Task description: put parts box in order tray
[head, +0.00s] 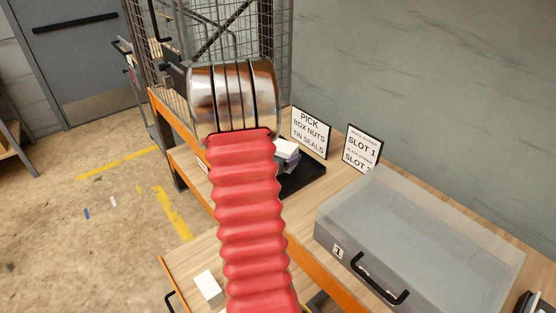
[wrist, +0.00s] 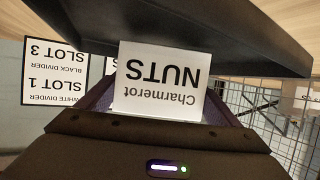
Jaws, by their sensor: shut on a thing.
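My gripper (wrist: 160,105) is shut on a white parts box (wrist: 160,80) labelled "Charmerot NUTS", which appears upside down in the wrist view. In the head view the white box (head: 287,149) shows just right of my arm, above or at a black tray (head: 308,183); I cannot tell whether they touch. The gripper is mostly hidden behind my red arm there. The dark tray (wrist: 200,35) spans the top of the wrist view, close to the box. Whether this is the order tray is not marked.
A "PICK BOX NUTS, TIN SEALS" sign (head: 310,132) and a slot sign (head: 362,148) stand behind. A grey lidded case (head: 405,245) marked 1 fills the right of the bench. Another white box (head: 208,288) lies lower left. A wire cage (head: 270,50) stands beyond.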

